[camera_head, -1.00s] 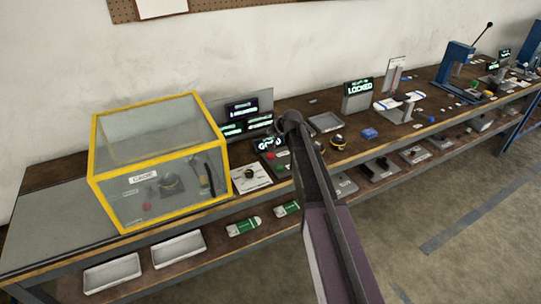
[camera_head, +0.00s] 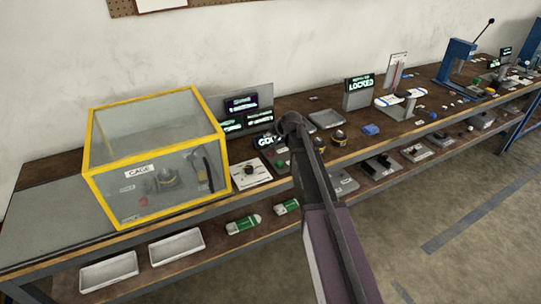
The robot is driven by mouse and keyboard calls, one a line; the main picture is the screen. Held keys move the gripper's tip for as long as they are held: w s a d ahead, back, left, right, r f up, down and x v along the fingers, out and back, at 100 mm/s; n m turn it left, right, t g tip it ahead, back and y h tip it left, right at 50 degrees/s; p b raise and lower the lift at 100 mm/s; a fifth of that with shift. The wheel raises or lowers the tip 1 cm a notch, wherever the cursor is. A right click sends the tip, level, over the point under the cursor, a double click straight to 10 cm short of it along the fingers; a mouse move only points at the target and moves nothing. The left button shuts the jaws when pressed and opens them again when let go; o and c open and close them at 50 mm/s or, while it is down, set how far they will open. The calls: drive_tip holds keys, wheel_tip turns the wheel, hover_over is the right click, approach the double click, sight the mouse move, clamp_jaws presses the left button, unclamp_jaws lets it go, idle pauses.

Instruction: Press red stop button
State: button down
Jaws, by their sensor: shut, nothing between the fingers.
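A small red button-like spot (camera_head: 143,201) shows through the clear wall of the yellow-framed cage (camera_head: 104,172); it is too small to tell whether it is the stop button. The cage also holds a dark rounded device (camera_head: 166,180). A panel with a lit green sign (camera_head: 265,141) stands right of the cage, partly hidden by my arm, with a green button (camera_head: 281,164) in front. No red button is visible there. My arm rises from the bottom centre to a dark joint over the bench edge. My gripper fingers cannot be made out.
Lit screens (camera_head: 241,104) stand behind the panel. A white card with a dark knob (camera_head: 250,171) lies right of the cage. A grey tray (camera_head: 326,119), a dark yellow-banded device (camera_head: 339,138) and a "LOCKED" display (camera_head: 360,85) stand further right.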

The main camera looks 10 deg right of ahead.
drive_tip(key=shift+f+b, duration=2.45)
drive_tip(key=shift+f, duration=0.55)
drive_tip(key=shift+f+b, duration=0.2)
drive_tip(key=shift+b, duration=0.25)
drive_tip(key=shift+f+b, duration=0.5)
idle(0.4)
drive_tip(key=shift+r, duration=0.2)
drive_tip(key=shift+r+p, duration=0.75)
drive_tip(key=shift+p, duration=0.25)
drive_tip(key=shift+r, duration=0.1)
drive_tip(key=shift+r+p, duration=2.4)
drive_tip(key=shift+p, duration=0.1)
